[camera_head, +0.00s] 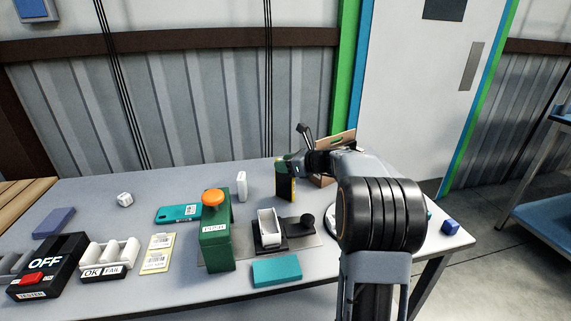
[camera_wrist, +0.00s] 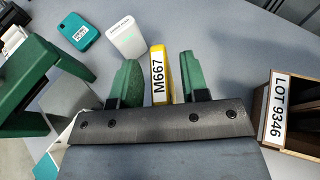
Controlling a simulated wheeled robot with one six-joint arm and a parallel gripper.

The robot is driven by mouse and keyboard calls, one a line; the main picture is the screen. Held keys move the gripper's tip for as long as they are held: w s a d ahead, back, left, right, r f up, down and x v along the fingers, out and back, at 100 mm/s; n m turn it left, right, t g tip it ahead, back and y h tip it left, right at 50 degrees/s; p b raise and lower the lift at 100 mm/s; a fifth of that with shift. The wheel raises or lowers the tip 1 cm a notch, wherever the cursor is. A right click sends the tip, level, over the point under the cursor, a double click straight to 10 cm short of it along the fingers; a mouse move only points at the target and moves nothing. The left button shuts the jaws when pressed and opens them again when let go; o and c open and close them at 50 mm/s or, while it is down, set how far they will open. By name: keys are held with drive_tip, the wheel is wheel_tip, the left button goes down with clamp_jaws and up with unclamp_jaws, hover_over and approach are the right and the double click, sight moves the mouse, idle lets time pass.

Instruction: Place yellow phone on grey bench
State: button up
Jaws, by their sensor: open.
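The yellow phone (camera_wrist: 164,50), with a white M667 label, shows edge-on between the two green fingers of my gripper (camera_wrist: 157,62) in the wrist view. A gap shows on each side of it, so my gripper is open around it or just above it; which cannot be told. In the head view, a dark upright slab with a yellow edge (camera_head: 293,188) stands on the grey bench (camera_head: 80,200), below my gripper (camera_head: 290,162). My arm hides part of the bench's right side.
A carton labelled LOT 9346 (camera_wrist: 290,95) stands close on the right. A white upright device (camera_head: 241,186) and a teal phone (camera_head: 178,213) are to the left. A green press with an orange knob (camera_head: 213,198) stands nearer the front. Bare bench lies at the back left.

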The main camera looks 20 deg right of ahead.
drive_tip(key=shift+r, duration=0.25)
drive_tip(key=p+v, duration=0.2)
drive_tip(key=v, duration=1)
drive_tip(key=s+a+f+n+g+h, duration=0.1)
drive_tip(key=s+a+f+n+g, duration=0.2)
drive_tip(key=s+a+n, duration=0.2)
drive_tip(key=s+a+f+n+g+h, duration=0.2)
drive_tip(key=s+a+f+n, duration=0.2)
drive_tip(key=a+n, duration=0.3)
drive_tip(key=s+a+f+n+g+h, duration=0.1)
drive_tip(key=s+a+f+n+g, duration=0.2)
drive_tip(key=s+a+n, duration=0.3)
drive_tip(key=shift+s+a+f+n+g+h, duration=0.1)
drive_tip(key=shift+n+g+h, duration=0.1)
drive_tip(key=shift+n, duration=0.6)
drive_tip(key=shift+s+f+n+g+h, duration=0.1)
drive_tip(key=shift+n+h, duration=0.1)
drive_tip(key=shift+n, duration=0.6)
drive_tip(key=s+n+h, duration=0.1)
drive_tip(key=n, duration=0.1)
drive_tip(key=s+f+n+h, duration=0.1)
drive_tip(key=s+n, duration=0.1)
drive_tip(key=s+f+n, duration=0.1)
drive_tip(key=n, duration=0.2)
drive_tip(key=shift+s+a+f+h, duration=0.15)
drive_tip(key=shift+s+h, duration=0.1)
drive_tip(key=shift+h, duration=0.15)
drive_tip(key=shift+s+f+n, duration=0.15)
drive_tip(key=shift+s+n, duration=0.15)
drive_tip(key=shift+n, duration=0.3)
